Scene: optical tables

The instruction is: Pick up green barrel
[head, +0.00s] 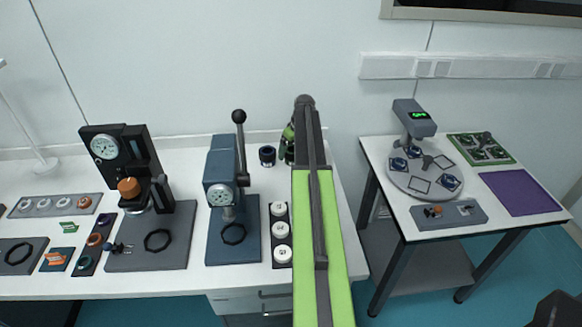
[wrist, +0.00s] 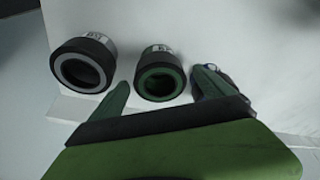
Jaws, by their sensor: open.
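The green barrel (wrist: 161,83) shows in the wrist view as a short black cylinder with a green inner ring and a white label. My gripper (wrist: 163,79) is open, with one green finger to the left of this barrel and the other to its right. I cannot tell whether either finger touches it. In the head view, green parts of my gripper (head: 288,143) show beside my raised arm, which hides most of it. I cannot make out the green barrel there.
A similar barrel with a grey ring (wrist: 82,67) stands left of the left finger; a dark barrel (head: 267,156) shows in the head view. A blue-dark object (wrist: 209,80) is partly hidden behind the right finger. A blue press (head: 222,190) stands left of my arm.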

